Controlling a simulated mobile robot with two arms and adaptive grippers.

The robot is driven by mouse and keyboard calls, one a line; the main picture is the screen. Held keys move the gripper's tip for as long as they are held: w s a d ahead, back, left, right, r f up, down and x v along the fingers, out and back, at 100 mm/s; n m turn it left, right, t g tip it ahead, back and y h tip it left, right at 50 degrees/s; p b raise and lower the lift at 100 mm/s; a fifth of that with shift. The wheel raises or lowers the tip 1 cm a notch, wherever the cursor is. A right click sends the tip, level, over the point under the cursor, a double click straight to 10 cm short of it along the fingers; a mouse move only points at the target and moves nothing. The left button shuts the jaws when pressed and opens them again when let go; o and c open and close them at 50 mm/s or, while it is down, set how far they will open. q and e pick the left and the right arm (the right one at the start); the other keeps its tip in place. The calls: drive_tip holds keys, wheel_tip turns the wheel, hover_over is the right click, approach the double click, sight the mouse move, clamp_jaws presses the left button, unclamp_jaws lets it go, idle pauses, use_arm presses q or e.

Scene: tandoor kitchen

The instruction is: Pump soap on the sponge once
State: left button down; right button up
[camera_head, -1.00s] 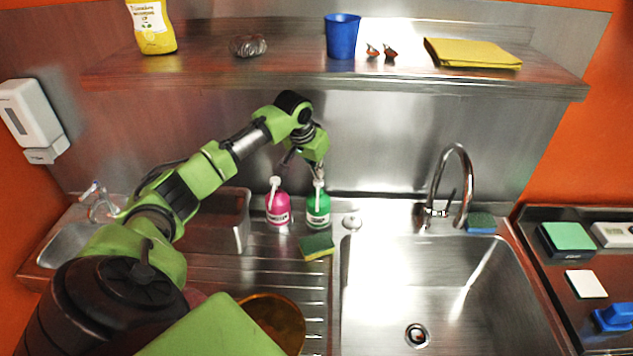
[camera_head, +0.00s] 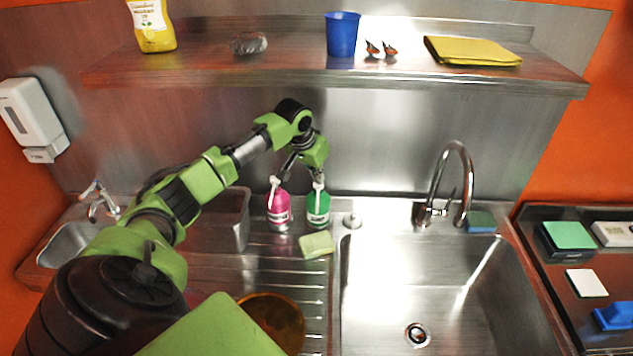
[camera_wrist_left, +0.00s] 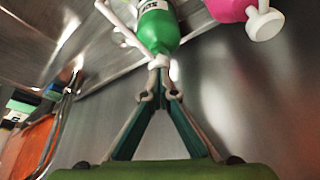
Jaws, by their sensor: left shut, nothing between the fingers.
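The green soap bottle (camera_head: 318,207) with a white pump stands upright on the counter left of the large sink. It also shows in the left wrist view (camera_wrist_left: 157,32). A sponge (camera_head: 317,244) lies flat in front of it, with a pale yellow-green top. My left gripper (camera_head: 318,178) is shut and empty, at the pump head of the green bottle. In the left wrist view its fingertips (camera_wrist_left: 160,66) overlap the bottle's white pump; I cannot tell how firmly they touch. My right gripper is not in view.
A pink soap bottle (camera_head: 278,209) stands close to the left of the green one. A metal bin (camera_head: 241,222) is further left. The large sink (camera_head: 440,290) with its tall faucet (camera_head: 466,180) is at right. A shelf (camera_head: 300,78) spans above.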

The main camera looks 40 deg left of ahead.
use_arm(q)
drive_tip(key=shift+r+p, duration=0.6)
drive_tip(key=shift+r, duration=0.65)
drive_tip(key=shift+r, duration=0.1)
drive_tip(key=shift+r, duration=0.7)
wheel_tip(320, 180, up, 5)
drive_tip(key=shift+f, duration=0.2)
